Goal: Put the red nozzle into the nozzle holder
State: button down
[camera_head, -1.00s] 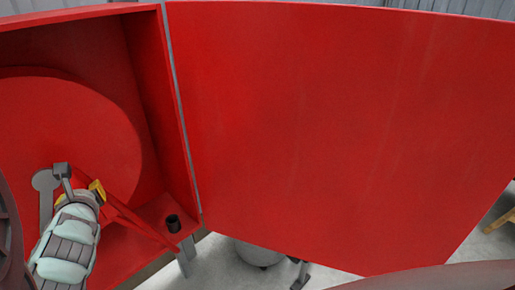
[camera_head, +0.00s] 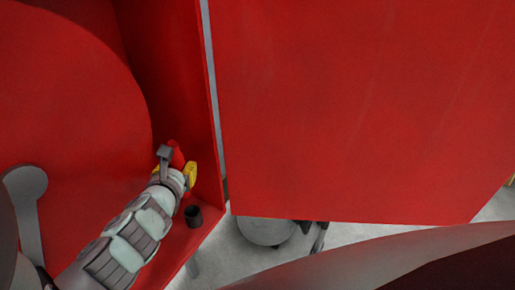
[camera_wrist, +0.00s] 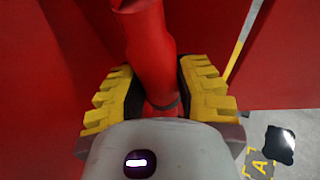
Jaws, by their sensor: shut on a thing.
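The red nozzle (camera_wrist: 150,60) is between the yellow finger pads of my gripper (camera_wrist: 160,98) in the wrist view, and the gripper is shut on it. In the head view my gripper (camera_head: 178,168) is inside the red cabinet near its right wall, with a bit of the red nozzle (camera_head: 176,155) showing past the fingers. A dark, open-topped cup (camera_head: 193,216), which looks like the nozzle holder, stands on the cabinet's bottom ledge, just below and right of my gripper. The nozzle is apart from it.
The red cabinet door (camera_head: 350,110) stands wide open on the right. A large red reel disc (camera_head: 70,110) and a grey crank-like arm (camera_head: 26,185) are at the left. A grey round object (camera_head: 266,231) is on the floor below the door.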

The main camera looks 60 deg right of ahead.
jog(key=shift+s+d+f+b, duration=0.1)
jog(key=shift+s+f+b, duration=0.05)
jog(key=shift+f+b, duration=0.9)
jog(key=shift+s+f+b, duration=0.1)
jog(key=shift+f+b, duration=0.6)
jog(key=shift+f, duration=0.65)
jog(key=shift+w+b, duration=0.1)
jog(key=shift+b, duration=0.25)
jog(key=shift+f, duration=0.1)
jog(key=shift+f+b, duration=3.2)
jog(key=shift+b, duration=0.3)
jog(key=c, duration=0.7)
grip_release()
jog(key=shift+r, duration=0.15)
